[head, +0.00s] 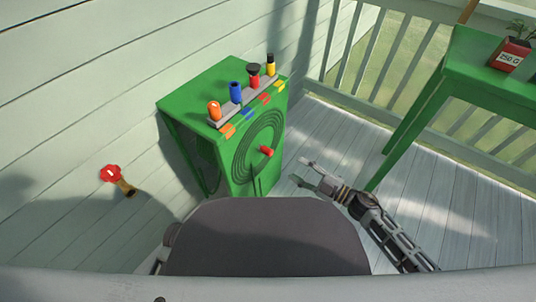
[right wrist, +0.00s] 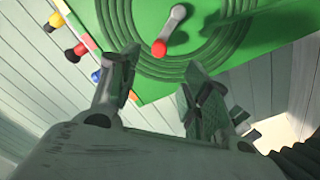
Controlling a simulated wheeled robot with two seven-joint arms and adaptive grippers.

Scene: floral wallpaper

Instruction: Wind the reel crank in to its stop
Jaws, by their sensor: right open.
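The green reel box (head: 205,92) stands against the wall, with a coiled green hose reel (head: 245,160) on its front face. The crank's red knob (head: 266,151) sticks out near the middle of the coil. In the right wrist view the crank shows as a short grey arm (right wrist: 175,22) with the red knob (right wrist: 159,48) at its lower end. My right gripper (head: 299,171) is open and empty, to the right of and below the knob in the head view. Its fingers (right wrist: 161,60) point toward the reel, with the knob ahead between them, apart from both. My left gripper is out of view.
A grey rack on the box holds orange (head: 214,110), blue (head: 236,92), red-and-black (head: 253,76) and yellow (head: 270,65) pieces. A red valve wheel (head: 110,174) is on the left wall. A green table (head: 465,60) with a labelled pot (head: 509,55) stands right. The deck between is clear.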

